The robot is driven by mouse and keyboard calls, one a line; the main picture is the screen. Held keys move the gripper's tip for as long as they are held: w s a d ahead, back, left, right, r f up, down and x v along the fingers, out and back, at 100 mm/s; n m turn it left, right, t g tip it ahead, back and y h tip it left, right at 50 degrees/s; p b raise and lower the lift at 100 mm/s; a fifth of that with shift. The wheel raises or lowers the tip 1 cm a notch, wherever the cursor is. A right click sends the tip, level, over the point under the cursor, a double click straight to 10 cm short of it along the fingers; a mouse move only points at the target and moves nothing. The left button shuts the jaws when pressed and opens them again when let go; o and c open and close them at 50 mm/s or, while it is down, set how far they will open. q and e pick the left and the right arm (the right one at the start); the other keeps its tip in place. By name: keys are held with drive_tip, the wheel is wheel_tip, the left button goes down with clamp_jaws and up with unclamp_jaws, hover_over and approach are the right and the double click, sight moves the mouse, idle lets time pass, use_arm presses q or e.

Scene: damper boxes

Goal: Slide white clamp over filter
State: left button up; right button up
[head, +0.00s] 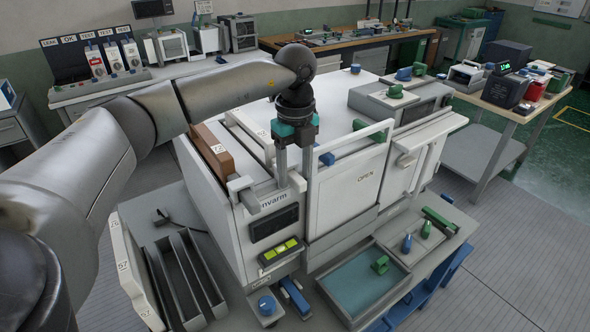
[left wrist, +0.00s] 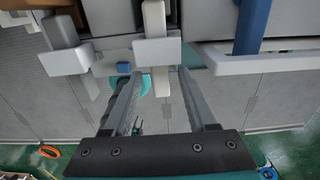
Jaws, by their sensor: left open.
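My left gripper (head: 295,176) points down at the front top edge of the large white cabinet (head: 345,192). Its two grey fingers are open and apart. In the left wrist view the open gripper (left wrist: 156,75) has a white clamp-like piece (left wrist: 156,50) between and just beyond its fingertips; I cannot tell whether they touch it. A similar pale piece (left wrist: 66,60) is to its left. It also shows in the head view (head: 240,184), in front of a brown block (head: 212,150) with a white label. I cannot tell for sure which part is the filter. My right gripper is not in view.
A grey tray (head: 365,282) with a green part sits at the cabinet's front. A slotted rack (head: 185,282) stands at left. A workbench (head: 505,110) is at back right.

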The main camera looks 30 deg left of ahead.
sight(295, 176)
use_arm(q)
wheel_tip(295, 176, up, 15)
idle(0.4)
idle(0.5)
